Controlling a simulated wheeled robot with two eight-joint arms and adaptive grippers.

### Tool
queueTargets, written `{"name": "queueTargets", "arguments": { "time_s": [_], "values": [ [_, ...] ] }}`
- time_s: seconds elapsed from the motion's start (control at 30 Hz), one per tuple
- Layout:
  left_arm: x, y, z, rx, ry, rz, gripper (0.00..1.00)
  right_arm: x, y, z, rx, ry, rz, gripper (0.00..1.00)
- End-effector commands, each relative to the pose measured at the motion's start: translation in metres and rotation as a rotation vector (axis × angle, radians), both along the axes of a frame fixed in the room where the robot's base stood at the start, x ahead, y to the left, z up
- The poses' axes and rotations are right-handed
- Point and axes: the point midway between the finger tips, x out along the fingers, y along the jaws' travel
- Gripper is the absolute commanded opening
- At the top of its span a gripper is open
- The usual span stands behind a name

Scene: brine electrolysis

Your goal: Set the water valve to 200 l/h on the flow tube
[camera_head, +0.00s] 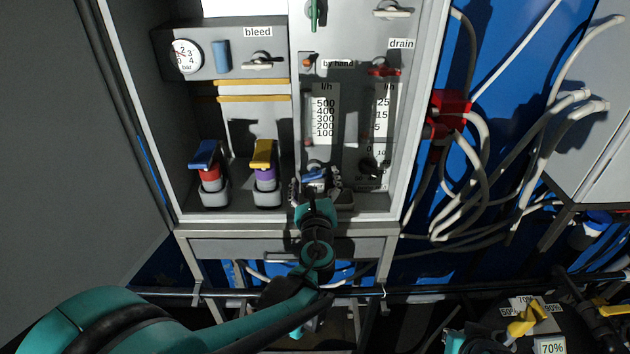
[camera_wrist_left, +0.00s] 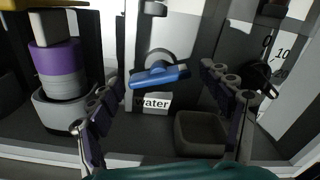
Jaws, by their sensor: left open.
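The water valve has a blue handle (camera_wrist_left: 158,75) above a label reading "water" (camera_wrist_left: 153,102). In the wrist view the handle lies nearly level, its right end slightly higher. My left gripper (camera_head: 316,180) is open in front of the valve, with one finger on each side of the handle and visible gaps to it. In the head view the gripper partly hides the blue handle (camera_head: 314,174). The flow tube's l/h scale (camera_head: 324,118), marked 100 to 500, stands directly above the gripper. The float's reading is too small to tell. My right gripper is not in view.
A second scale (camera_head: 382,112) and a black knob (camera_head: 374,167) are right of the flow tube. A grey open box (camera_wrist_left: 203,132) sits below right of the handle. Purple (camera_head: 265,173) and red (camera_head: 209,174) fittings stand left. Cables (camera_head: 470,185) hang outside the cabinet.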

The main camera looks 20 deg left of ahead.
Motion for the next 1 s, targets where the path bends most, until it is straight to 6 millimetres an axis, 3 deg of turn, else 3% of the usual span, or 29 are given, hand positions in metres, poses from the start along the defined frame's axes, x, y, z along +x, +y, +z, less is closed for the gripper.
{"name": "queueTargets", "arguments": {
  "time_s": [0.23, 0.4, 0.43, 0.63, 1.0],
  "values": [
    [0.0006, 0.0001, 0.0002, -0.001, 0.0, 0.0, 0.77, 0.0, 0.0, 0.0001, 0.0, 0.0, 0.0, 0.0],
    [0.0006, 0.0001, 0.0002, -0.001, 0.0, 0.0, 0.32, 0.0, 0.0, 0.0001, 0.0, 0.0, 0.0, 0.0],
    [0.0005, 0.0001, 0.0002, -0.001, 0.0, 0.0, 0.29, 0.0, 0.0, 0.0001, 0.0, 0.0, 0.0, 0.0],
    [0.0005, 0.0, 0.0002, -0.033, -0.009, 0.0, 0.29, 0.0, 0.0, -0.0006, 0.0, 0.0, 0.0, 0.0],
    [0.0009, -0.001, 0.0013, -0.317, -0.092, 0.001, 0.29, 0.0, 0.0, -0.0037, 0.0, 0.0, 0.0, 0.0]
  ]
}}
